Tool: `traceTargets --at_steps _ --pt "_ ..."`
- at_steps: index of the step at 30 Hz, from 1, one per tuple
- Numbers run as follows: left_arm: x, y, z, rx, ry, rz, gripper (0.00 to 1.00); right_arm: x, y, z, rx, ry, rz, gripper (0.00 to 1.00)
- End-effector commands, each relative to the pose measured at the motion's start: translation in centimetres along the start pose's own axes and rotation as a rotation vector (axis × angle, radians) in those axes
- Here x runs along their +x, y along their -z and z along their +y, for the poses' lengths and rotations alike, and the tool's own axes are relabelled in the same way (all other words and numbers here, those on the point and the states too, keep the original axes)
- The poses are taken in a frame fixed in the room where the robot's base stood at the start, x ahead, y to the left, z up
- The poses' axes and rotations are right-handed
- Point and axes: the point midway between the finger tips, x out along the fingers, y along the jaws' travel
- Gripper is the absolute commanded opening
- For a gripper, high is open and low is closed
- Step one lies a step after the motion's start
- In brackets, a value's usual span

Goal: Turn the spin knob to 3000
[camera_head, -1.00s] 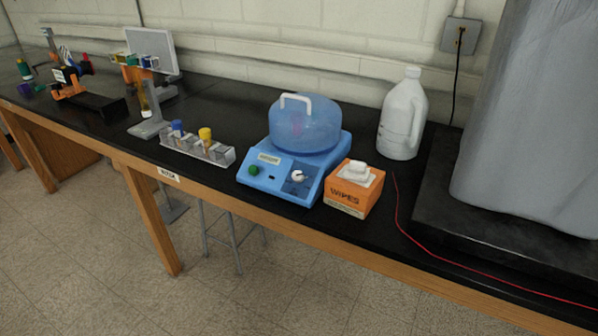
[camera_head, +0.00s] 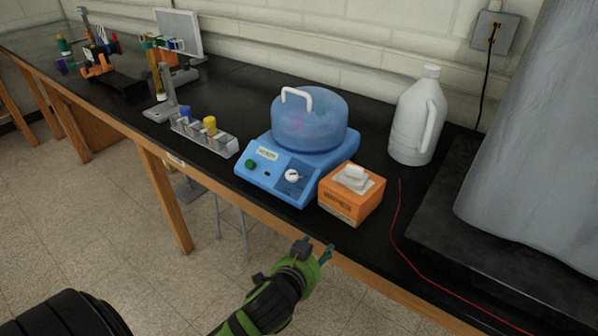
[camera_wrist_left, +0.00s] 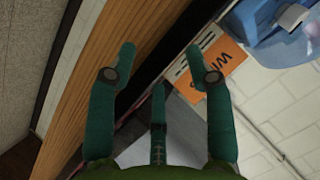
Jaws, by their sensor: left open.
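A blue centrifuge (camera_head: 300,150) with a domed lid and white handle stands on the black bench. The white spin knob (camera_head: 292,175) is on its sloped front panel, right of a green button (camera_head: 250,164). The knob's setting is too small to read. My left gripper (camera_head: 316,249) is in front of the bench edge, below and apart from the centrifuge. In the left wrist view its green fingers (camera_wrist_left: 168,60) are spread and empty, with part of the blue centrifuge (camera_wrist_left: 262,18) at the top right. My right gripper does not show.
An orange wipes box (camera_head: 350,198) stands right beside the centrifuge, near the bench edge. A white jug (camera_head: 418,118) is behind it. A tube rack (camera_head: 205,136) stands to the left. A red wire (camera_head: 400,235) lies on the bench at right. The wooden bench edge (camera_head: 360,272) is near my gripper.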

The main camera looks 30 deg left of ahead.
Motion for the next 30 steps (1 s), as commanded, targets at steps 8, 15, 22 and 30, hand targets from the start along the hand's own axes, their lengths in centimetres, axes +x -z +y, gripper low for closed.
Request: traceTargets --at_steps 8,15,22,30 --pt "0.6 12.1 -2.9 0.206 0.119 0.438 0.52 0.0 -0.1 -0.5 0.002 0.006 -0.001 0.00" --pt "-3.4 24.7 -1.4 0.637 0.160 1.002 0.52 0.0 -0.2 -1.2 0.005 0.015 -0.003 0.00" --pt "-5.2 26.1 3.5 1.366 -0.031 1.361 0.52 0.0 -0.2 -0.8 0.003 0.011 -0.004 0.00" --pt "1.6 16.4 -5.5 2.197 -0.503 0.974 0.52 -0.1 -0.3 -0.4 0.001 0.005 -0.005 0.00"
